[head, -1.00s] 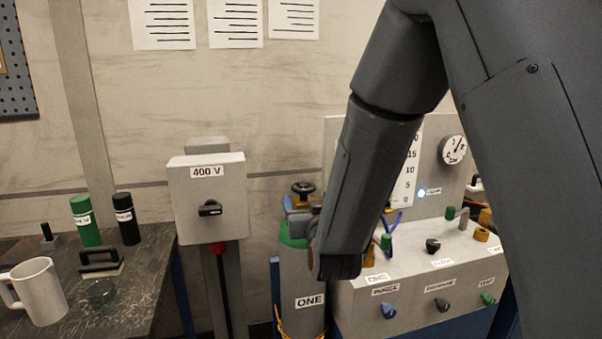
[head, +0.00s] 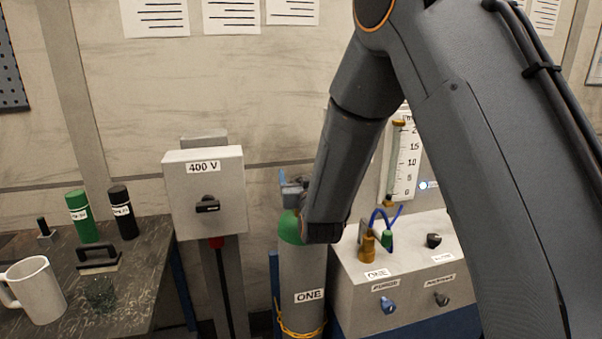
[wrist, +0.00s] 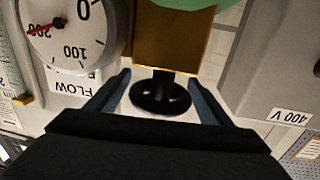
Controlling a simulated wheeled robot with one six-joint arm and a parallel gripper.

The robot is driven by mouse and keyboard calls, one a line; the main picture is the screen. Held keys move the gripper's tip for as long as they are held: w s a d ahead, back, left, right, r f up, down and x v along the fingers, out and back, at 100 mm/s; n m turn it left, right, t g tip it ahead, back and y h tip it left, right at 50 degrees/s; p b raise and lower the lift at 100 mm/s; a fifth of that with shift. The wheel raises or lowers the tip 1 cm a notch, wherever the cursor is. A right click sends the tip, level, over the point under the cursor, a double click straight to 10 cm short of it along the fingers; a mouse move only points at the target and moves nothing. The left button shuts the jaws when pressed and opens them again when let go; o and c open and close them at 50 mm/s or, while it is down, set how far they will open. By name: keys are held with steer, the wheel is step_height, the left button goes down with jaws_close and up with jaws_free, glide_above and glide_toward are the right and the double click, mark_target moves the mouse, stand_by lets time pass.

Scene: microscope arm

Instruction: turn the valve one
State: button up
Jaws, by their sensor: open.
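The valve on cylinder ONE shows in the wrist view as a black handwheel (wrist: 160,97) below a brass-coloured body (wrist: 174,40). My gripper (wrist: 159,78) is open, with one blue-grey finger on each side of the handwheel and visible gaps to it. In the head view the grey cylinder (head: 302,272) with its green shoulder stands upright, labelled ONE. My gripper (head: 291,190) is at its top there, and it and my arm hide the handwheel.
A 400 V switch box (head: 204,185) stands left of the cylinder. A grey console (head: 385,270) with knobs stands to its right. A round gauge (wrist: 72,30) shows close beside the valve in the wrist view. A dark bench (head: 135,280) with a mug is at left.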

steer(key=shift+w, duration=0.2)
steer(key=c, duration=1.1)
